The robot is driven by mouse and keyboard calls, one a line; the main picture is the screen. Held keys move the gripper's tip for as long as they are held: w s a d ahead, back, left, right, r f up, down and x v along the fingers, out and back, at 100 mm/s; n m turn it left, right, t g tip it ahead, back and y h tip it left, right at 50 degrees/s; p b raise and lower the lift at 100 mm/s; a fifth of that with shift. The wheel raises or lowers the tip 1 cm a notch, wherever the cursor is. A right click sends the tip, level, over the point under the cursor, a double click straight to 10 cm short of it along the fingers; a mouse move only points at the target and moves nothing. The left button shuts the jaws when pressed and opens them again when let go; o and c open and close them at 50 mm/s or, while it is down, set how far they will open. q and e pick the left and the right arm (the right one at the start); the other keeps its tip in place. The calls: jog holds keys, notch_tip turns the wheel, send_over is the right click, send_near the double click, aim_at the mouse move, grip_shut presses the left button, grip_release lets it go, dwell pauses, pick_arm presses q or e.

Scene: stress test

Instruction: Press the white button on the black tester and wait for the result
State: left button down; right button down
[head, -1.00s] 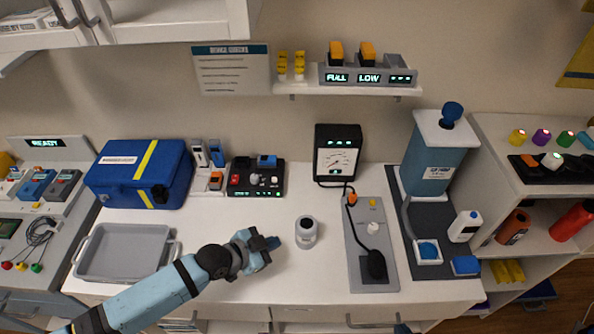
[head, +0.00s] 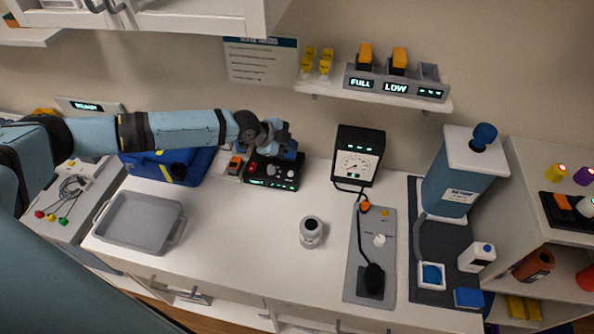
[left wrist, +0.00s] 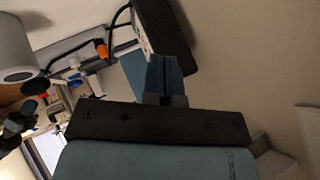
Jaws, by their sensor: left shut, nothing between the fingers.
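The black tester (head: 262,183) sits at the back of the white counter, with a red button on its left, a pale round button or knob (head: 271,171) near its middle and small green lit readouts along its front. My left gripper (head: 290,153) is over the rear right part of the tester and hides some of its top. I cannot tell whether it touches the tester. In the left wrist view its blue fingers (left wrist: 164,75) are together, with nothing between them. My right gripper is not in view.
A black meter (head: 358,160) with a cable stands right of the tester. A small grey jar (head: 311,234) is on the open counter in front. A grey tray (head: 138,220) and a blue case (head: 187,172) are to the left. A shelf (head: 320,82) hangs above.

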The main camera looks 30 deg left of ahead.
aim_at(291, 174)
pick_arm(q)
jog(key=shift+f, duration=0.1)
notch_tip(291, 174, down, 8)
jog(key=b, duration=0.5)
jog(key=shift+f, duration=0.35)
dwell(0.7)
dwell(0.6)
